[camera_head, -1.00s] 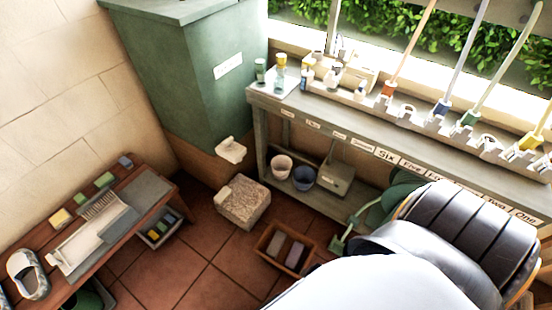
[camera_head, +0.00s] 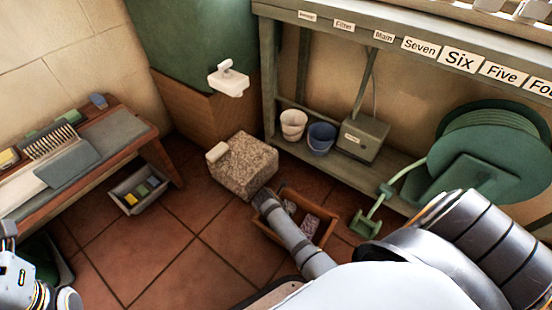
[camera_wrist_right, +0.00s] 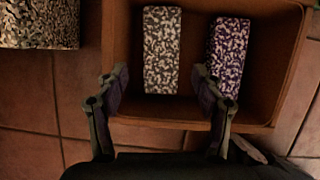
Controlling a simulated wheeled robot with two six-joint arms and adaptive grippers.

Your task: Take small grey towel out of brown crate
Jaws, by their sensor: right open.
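The brown crate (camera_head: 331,222) stands on the tiled floor, and it fills much of the right wrist view (camera_wrist_right: 294,75). Inside lie two rolled or folded towels with mottled patterns. The grey-beige one (camera_wrist_right: 162,50) is on the left and the purple-and-white one (camera_wrist_right: 229,58) on the right; they also show in the head view, grey (camera_head: 290,207) and purple (camera_head: 310,225). My right gripper (camera_wrist_right: 160,82) is open and empty at the crate's near side, its fingers either side of the grey towel's near end. I cannot tell its height.
A speckled stone block (camera_head: 243,165) stands close behind the crate. A green hose reel (camera_head: 485,150) is to the right. A shelf with two pots (camera_head: 321,136) is behind. A wooden bench (camera_head: 100,150) with a small grey bin (camera_head: 138,190) is left. Floor between is clear.

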